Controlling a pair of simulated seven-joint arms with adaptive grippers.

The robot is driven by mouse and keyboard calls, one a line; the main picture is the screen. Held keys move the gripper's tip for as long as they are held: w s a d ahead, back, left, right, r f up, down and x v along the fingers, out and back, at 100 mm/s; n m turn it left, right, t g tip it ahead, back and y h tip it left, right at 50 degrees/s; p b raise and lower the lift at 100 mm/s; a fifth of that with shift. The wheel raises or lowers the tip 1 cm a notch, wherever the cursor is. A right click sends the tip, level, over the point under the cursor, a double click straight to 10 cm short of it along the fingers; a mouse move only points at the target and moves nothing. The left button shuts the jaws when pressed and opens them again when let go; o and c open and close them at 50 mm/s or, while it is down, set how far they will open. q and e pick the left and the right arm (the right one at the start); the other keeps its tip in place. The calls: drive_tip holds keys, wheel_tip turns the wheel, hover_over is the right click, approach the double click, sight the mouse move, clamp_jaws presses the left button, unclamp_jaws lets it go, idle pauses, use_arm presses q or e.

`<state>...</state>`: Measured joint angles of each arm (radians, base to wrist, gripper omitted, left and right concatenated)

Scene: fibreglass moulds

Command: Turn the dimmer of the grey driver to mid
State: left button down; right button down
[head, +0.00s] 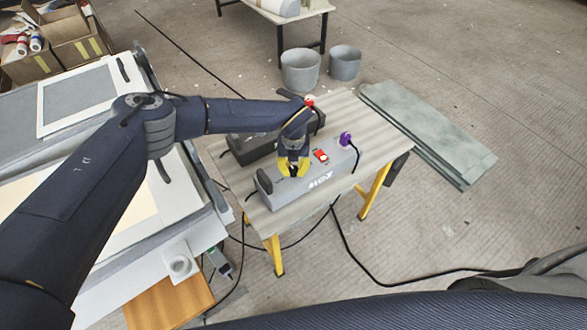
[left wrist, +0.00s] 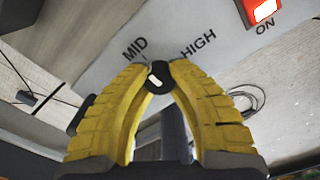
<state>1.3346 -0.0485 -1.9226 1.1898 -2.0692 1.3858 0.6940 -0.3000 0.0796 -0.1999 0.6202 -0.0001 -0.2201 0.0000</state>
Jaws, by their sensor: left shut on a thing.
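The grey driver (head: 325,182) is a long box on a small work table, with a red switch (head: 320,156) and a purple part (head: 345,138) on it. My left gripper (head: 293,172), with yellow fingers, is over its top face. In the left wrist view the fingers are shut on the black dimmer knob (left wrist: 158,78), which has a white mark. The printed MID (left wrist: 135,48) lies up and left of the knob, HIGH (left wrist: 198,42) up and right. The mark slants toward the MID side; its exact setting is unclear. My right gripper is not in view.
A darker box (head: 250,148) stands behind the grey driver, partly hidden by my left arm. The work table (head: 377,125) has bare wood at its right. Cables run over the floor. Two grey buckets (head: 300,70) and flat green-grey boards (head: 430,135) lie beyond.

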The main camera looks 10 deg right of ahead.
sight(293, 169)
use_arm(q)
drive_tip(key=c, duration=1)
unclamp_jaws()
drive_tip(key=shift+c, duration=0.2)
wheel_tip(293, 169, up, 12)
